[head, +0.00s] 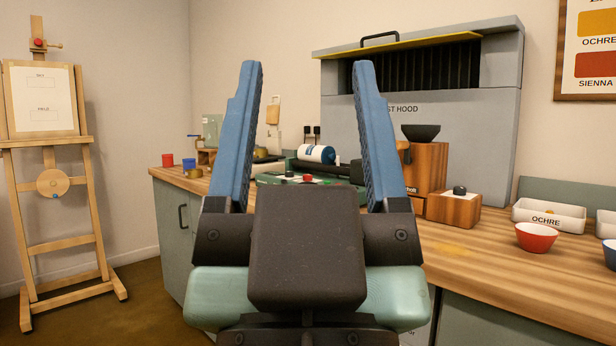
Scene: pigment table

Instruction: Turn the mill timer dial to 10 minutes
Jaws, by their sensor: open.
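My gripper (307,68) fills the middle of the head view, its two blue fingers pointing up and spread wide. It is open with nothing between the fingers. A wooden mill (429,166) with a black hopper stands on the bench, right of my gripper and partly hidden by the right finger. A small wooden box (455,208) sits in front of the mill, with a black knob (459,190) on its pale top. The knob looks like the timer dial, but its markings and setting are too small to read. My gripper is apart from it.
The wooden bench top (490,262) has bare room in front of the box. An ochre bin (549,216) and a red bowl (536,237) stand to the right. A grey dust hood (470,120) rises behind. A green machine with a roller (316,154) is partly hidden behind my gripper.

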